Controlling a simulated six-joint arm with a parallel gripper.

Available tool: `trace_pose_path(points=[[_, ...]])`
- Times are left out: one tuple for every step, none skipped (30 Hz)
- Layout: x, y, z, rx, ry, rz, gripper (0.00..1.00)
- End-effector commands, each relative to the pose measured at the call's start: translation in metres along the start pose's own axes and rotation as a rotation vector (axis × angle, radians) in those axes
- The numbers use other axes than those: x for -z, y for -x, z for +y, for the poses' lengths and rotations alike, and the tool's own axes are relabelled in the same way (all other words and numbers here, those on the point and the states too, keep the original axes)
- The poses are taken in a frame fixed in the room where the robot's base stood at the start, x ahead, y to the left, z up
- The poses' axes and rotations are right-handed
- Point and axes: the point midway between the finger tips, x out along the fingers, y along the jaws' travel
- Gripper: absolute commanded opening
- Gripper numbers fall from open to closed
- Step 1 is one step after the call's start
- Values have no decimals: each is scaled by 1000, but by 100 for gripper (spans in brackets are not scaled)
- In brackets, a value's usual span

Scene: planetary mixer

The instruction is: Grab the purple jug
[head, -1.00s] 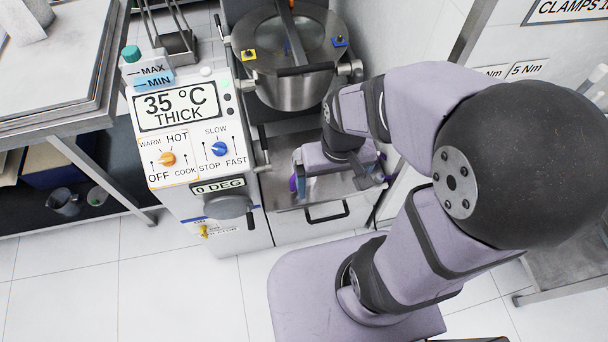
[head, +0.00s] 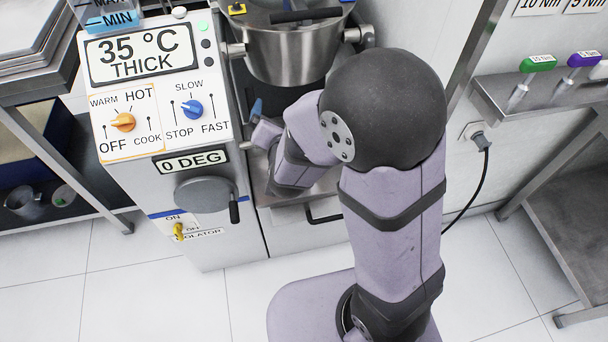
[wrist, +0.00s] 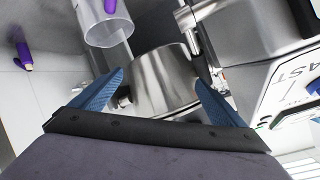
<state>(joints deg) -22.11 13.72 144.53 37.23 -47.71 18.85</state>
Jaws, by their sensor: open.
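A clear jug with a purple part (wrist: 108,28) shows at the top of the wrist view, cut off by the frame edge. I take it for the purple jug. It is beyond and left of my gripper (wrist: 160,78), apart from the fingers. My gripper's two blue fingers are spread wide with nothing between them. In the head view my gripper (head: 257,110) is mostly hidden by my arm, with a blue fingertip showing beside the control panel. I cannot make out the jug in the head view.
The mixer's steel bowl (head: 292,50) is above my gripper, and it also shows beyond the fingers in the wrist view (wrist: 165,80). The control panel (head: 150,75) stands close on the left. A shelf (head: 540,95) at the right holds green-handled and purple-handled tools.

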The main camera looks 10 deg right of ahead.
Motion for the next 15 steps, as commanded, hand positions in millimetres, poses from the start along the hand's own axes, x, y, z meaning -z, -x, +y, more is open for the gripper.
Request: trace_pose_path(points=[[-15,-11,11,6,-15,50,94],[-16,-13,13,11,-27,86,94],[-17,-16,16,16,-42,132,94],[-18,-18,19,19,-51,167,94],[-18,-19,22,24,-62,203,94],[-20,-20,26,30,-73,250,94],[-21,-21,29,35,-80,288,94],[-23,-22,32,40,-87,323,94],[-26,-22,38,45,-90,372,94],[-28,-22,41,49,-89,407,94],[-32,-22,46,50,-80,438,94],[-38,-22,52,48,-62,474,94],[-43,-23,57,45,-40,496,94],[-49,-24,62,40,-13,514,94],[-57,-26,70,26,32,528,94]])
